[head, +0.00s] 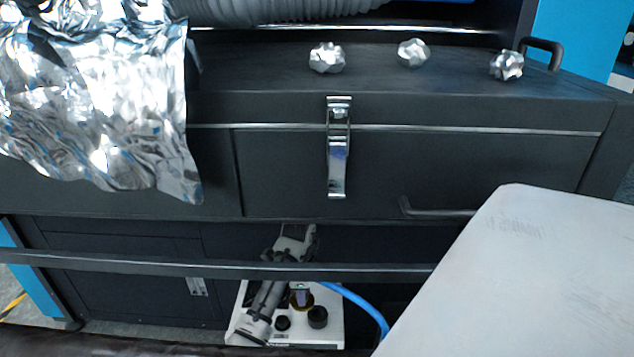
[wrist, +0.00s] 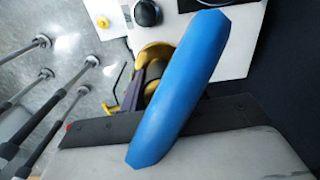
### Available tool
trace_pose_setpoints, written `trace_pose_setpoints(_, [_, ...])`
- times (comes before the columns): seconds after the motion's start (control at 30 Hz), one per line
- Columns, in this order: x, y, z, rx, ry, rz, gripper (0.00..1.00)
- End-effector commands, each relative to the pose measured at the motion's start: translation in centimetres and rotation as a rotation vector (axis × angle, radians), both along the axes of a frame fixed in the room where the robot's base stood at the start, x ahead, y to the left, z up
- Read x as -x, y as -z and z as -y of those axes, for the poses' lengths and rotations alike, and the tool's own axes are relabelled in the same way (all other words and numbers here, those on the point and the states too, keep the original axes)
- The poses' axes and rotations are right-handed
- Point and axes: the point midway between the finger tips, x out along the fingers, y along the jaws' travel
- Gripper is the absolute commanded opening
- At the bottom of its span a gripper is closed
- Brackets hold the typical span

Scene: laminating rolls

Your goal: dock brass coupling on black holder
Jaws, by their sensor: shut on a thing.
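The brass coupling (wrist: 155,52) is at the end of a thick blue hose (wrist: 180,90), which crosses the wrist view and hides part of it. My gripper (wrist: 147,80) is shut on the coupling, its dark fingers partly behind the hose. A black round holder (wrist: 147,12) stands on a white plate beyond the coupling, apart from it in this picture. The exact height gap cannot be told.
A dark rail (head: 200,264) crosses in front. Above are a dark cabinet with a metal latch (head: 338,150), foil (head: 95,100) and three crumpled foil balls (head: 327,57).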

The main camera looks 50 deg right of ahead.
Motion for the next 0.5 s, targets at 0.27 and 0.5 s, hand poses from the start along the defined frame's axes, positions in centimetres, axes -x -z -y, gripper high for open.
trace_pose_setpoints(0.27, [3.0,-0.9,3.2,-0.001,0.192,0.001,0.01])
trace_pose_setpoints(0.5, [3.0,0.7,3.2,-0.001,0.192,0.001,0.01])
